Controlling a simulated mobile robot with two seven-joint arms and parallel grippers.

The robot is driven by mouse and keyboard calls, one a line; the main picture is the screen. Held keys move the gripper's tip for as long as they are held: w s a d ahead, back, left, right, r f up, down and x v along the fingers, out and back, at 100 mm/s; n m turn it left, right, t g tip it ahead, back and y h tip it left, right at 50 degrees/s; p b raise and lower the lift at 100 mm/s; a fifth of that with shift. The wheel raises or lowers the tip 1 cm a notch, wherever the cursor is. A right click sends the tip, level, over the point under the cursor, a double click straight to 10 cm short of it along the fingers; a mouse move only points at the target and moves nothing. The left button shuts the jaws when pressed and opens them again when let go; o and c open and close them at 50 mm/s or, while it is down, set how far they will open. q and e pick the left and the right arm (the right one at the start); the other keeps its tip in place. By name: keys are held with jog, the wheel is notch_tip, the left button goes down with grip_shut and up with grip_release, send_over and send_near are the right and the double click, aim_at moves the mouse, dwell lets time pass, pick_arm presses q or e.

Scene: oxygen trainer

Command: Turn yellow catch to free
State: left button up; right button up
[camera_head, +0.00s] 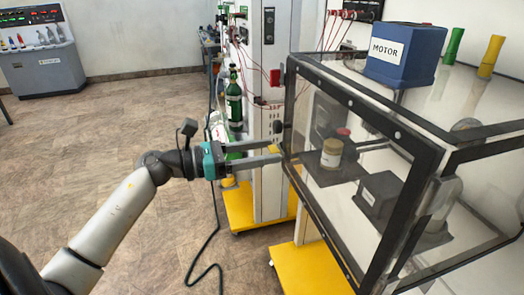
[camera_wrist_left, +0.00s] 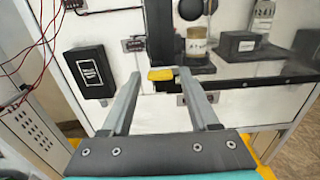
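The small yellow catch (camera_head: 273,149) is at the left edge of the clear, black-framed case (camera_head: 365,110). In the left wrist view the yellow catch (camera_wrist_left: 160,74) lies roughly level across the picture, between or just beyond my fingertips. My left gripper (camera_head: 279,154) reaches in from the left with its two fingers apart. In the left wrist view the left gripper (camera_wrist_left: 159,76) has one finger on each side of the catch, with gaps showing. I cannot tell whether either finger touches it. My right gripper is not in view.
A jar (camera_head: 331,152) and a black box (camera_head: 378,194) are inside the case. A blue motor box (camera_head: 405,55) stands on top. Green cylinders (camera_head: 234,96) stand behind my gripper. The floor at left is clear.

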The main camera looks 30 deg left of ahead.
pick_arm(q)
grip_shut()
dwell(0.5)
jog(key=n+p, duration=0.3)
jog(key=n, duration=0.1)
jog(key=shift+r, duration=0.2)
jog(key=n+p, duration=0.3)
jog(key=n, duration=0.1)
jog(key=shift+a+r+n, duration=0.1)
jog(key=shift+n, duration=0.3)
jog(key=n+p, duration=0.4)
jog(key=n, duration=0.1)
jog(key=shift+w, duration=0.1)
jog(key=shift+a+n+p, duration=0.1)
jog(key=shift+n+p, duration=1.2)
jog(key=shift+n, duration=0.7)
jog(key=shift+o, duration=1)
grip_release()
